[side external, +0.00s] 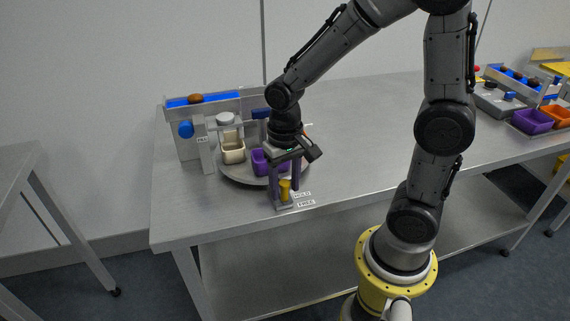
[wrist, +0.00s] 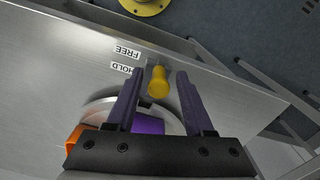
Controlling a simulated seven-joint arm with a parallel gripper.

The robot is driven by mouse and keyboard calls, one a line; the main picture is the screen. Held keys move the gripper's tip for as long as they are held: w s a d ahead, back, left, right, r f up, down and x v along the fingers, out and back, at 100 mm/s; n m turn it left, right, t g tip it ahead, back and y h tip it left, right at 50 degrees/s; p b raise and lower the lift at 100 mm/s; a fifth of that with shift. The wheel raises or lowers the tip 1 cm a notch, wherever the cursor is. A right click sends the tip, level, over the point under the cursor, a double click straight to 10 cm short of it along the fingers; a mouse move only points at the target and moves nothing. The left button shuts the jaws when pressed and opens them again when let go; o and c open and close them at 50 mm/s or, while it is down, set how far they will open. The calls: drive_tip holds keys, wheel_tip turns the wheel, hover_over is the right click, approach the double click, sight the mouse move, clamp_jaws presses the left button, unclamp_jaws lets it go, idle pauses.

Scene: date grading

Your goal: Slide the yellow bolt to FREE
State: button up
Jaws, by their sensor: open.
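The yellow bolt (side external: 285,188) stands upright at the front edge of the table, beside the turntable; its round knob also shows in the wrist view (wrist: 158,84). The HOLD label (wrist: 121,68) and the FREE label (wrist: 128,51) lie beside its track, with FREE nearer the table edge. The knob appears closer to HOLD, though perspective makes its exact position hard to tell. My gripper (side external: 283,194) points down over the bolt. In the wrist view its purple fingers (wrist: 160,72) are apart, one on each side of the knob, with visible gaps.
A grey turntable (side external: 232,178) carries a cream cup (side external: 232,156), a purple cup (side external: 260,168) and an orange cup (wrist: 75,136). A blue-lined chute (side external: 215,101) stands behind it. More cups and a similar chute sit at the far right.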

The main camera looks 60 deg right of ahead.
sight(285, 184)
wheel_tip(285, 184, up, 13)
drive_tip(key=shift+r, duration=0.15)
idle(0.4)
drive_tip(key=s+n+t, duration=0.5)
drive_tip(key=s+n, duration=0.1)
drive_tip(key=s, duration=0.4)
drive_tip(key=shift+s+a+f+t, duration=0.15)
drive_tip(key=shift+a+f+t, duration=0.05)
drive_tip(key=shift+a+t, duration=0.1)
